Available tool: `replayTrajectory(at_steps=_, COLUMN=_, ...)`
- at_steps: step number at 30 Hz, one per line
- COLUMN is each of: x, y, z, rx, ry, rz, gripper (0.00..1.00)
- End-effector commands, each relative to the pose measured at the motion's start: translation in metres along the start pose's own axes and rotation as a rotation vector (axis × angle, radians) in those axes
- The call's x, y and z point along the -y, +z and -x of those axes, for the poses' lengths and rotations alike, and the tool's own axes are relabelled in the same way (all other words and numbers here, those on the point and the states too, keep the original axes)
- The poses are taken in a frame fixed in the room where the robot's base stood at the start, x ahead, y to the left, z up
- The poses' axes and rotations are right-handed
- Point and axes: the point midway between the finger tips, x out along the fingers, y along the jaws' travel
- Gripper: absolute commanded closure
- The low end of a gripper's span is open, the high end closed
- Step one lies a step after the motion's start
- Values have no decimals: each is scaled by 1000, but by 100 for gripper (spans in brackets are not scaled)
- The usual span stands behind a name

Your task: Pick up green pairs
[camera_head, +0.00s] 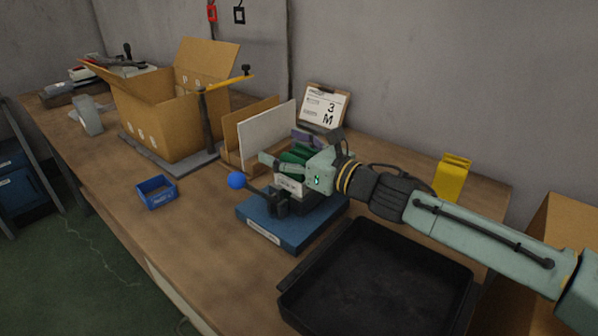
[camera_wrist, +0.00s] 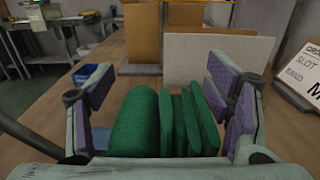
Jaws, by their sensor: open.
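Several green sock pairs (camera_wrist: 185,120) stand side by side between the fingers of my gripper (camera_wrist: 168,105) in the wrist view. The leftmost one is thick and rounded, the others thinner. In the head view the green pairs (camera_head: 294,155) show partly behind my gripper (camera_head: 290,160). They sit in a pale holder (camera_head: 289,185) above a blue base (camera_head: 281,222). My gripper is open, with its purple-padded fingers on either side of the pairs. I see gaps between the pads and the pairs. The lower parts of the pairs are hidden by my gripper.
An empty black tray (camera_head: 319,253) lies in front. A blue-knobbed lever (camera_head: 237,181) sticks out from the base. A blue bin (camera_head: 157,192) is at left.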

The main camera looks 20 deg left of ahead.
Motion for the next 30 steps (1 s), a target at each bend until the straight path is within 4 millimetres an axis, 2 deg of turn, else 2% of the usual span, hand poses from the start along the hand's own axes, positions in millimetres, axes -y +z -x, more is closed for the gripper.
replayTrajectory(at_steps=6, x=0, y=-1, z=0, rx=0, ry=-1, rz=0, gripper=29)
replayTrajectory(at_steps=27, x=0, y=0, z=0, rx=0, ry=0, rz=0, gripper=76)
replayTrajectory(at_steps=30, x=0, y=0, z=0, rx=0, ry=0, rz=0, gripper=80)
